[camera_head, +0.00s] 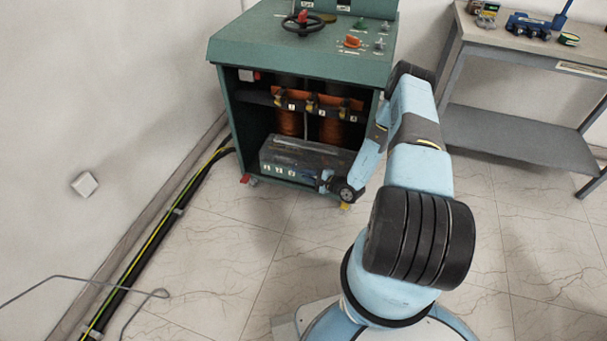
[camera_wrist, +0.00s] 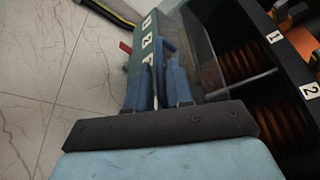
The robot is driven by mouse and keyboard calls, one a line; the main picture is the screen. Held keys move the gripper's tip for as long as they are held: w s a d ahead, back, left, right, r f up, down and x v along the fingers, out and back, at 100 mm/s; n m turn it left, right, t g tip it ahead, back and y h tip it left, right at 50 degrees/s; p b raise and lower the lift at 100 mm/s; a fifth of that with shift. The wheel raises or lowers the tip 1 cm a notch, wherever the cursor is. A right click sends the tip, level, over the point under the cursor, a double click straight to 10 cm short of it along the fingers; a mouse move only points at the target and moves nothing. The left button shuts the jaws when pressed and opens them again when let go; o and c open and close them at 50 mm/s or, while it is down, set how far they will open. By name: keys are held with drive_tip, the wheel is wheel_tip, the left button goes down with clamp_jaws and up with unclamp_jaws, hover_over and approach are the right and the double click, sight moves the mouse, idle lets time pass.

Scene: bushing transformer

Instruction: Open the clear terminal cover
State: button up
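The clear terminal cover (camera_head: 312,152) is a long, see-through, greyish box front low in the open bay of the green cabinet. It looks closed, above a green strip with white labels (camera_head: 278,171). In the wrist view the clear cover (camera_wrist: 198,48) runs along the right of that strip. My gripper (camera_head: 325,182) is at the right end of the labelled strip, low at the cabinet's front. In the wrist view my gripper (camera_wrist: 160,66) has two blue fingers standing apart. A dark blue loop-like shape lies at their tips; whether it is touched is unclear.
The green cabinet (camera_head: 290,50) has a black handwheel (camera_head: 303,22) and knobs on top. Brown coils with numbered terminals (camera_head: 312,104) sit above the cover. Cables (camera_head: 160,235) run along the left wall. A metal workbench (camera_head: 520,135) stands at right. The floor in front is clear.

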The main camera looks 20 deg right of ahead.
drive_tip(key=shift+x, duration=1.3)
clamp_jaws()
